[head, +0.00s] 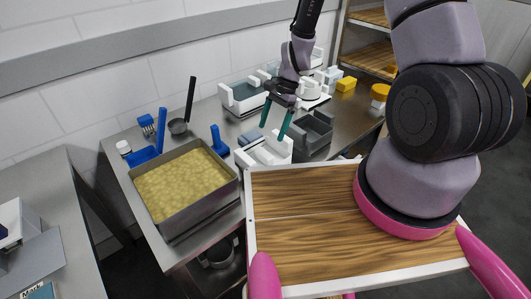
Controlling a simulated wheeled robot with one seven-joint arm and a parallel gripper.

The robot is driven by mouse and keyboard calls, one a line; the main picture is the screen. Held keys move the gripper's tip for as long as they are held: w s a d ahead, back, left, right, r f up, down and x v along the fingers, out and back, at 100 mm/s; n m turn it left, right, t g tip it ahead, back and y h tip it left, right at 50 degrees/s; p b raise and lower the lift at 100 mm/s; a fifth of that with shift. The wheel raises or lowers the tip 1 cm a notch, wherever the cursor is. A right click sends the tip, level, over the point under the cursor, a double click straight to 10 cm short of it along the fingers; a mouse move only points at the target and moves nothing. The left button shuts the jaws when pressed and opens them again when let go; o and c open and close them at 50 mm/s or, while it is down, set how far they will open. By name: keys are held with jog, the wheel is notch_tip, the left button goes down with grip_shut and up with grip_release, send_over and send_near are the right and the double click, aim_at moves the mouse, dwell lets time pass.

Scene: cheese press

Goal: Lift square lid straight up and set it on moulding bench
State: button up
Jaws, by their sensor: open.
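My gripper (275,124) is black with two teal fingers. It points down over the steel bench (222,107), with the fingers apart and nothing seen between them. Just below it is a white squarish piece (262,156) with raised parts, which may be the square lid. The right fingertip overlaps this piece in the picture, and I cannot tell whether they touch. A grey open square box (318,130) stands just to its right. White pieces (312,92) stand behind the gripper, partly hidden by it.
A steel vat (188,213) of yellowish curd stands at the bench's front left. Blue tools (162,130), a dark-handled ladle (179,126) and a white-ended tub (241,97) surround the working area.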

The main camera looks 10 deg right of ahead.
aim_at(266, 152)
jog(key=x, duration=0.4)
jog(key=shift+f, duration=0.4)
jog(key=shift+d+x, duration=0.15)
jog(key=shift+x, duration=1.25)
jog(key=shift+d+x, duration=0.15)
jog(key=shift+x, duration=1.2)
jog(key=shift+w+f, duration=0.1)
jog(key=shift+f, duration=0.05)
jog(key=c, duration=1.1)
